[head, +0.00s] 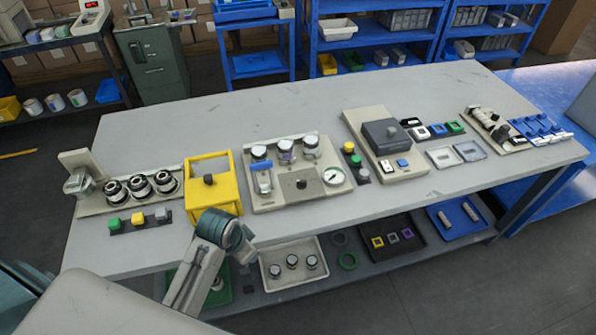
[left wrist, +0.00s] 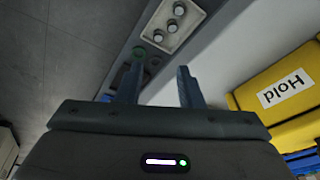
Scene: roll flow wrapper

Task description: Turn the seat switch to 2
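No label reading "seat" or "2" can be read. A dark knob (head: 301,183) sits on the front of the beige station (head: 275,205) in the middle of the table. Another dark knob (head: 208,179) shows at the yellow frame (head: 228,163) left of it. My left arm's end is in front of the yellow frame, at the table's front edge; its fingertips cannot be made out in the head view. In the left wrist view my left gripper (left wrist: 158,88) has its fingers apart with nothing between them. My right gripper is not in view.
A gauge (head: 334,176) is on the beige station's right side. Green, yellow and grey buttons (head: 138,219) stand at the left front. A tray with several round parts (head: 270,276) is on the lower shelf. The back of the grey table (head: 230,112) is clear.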

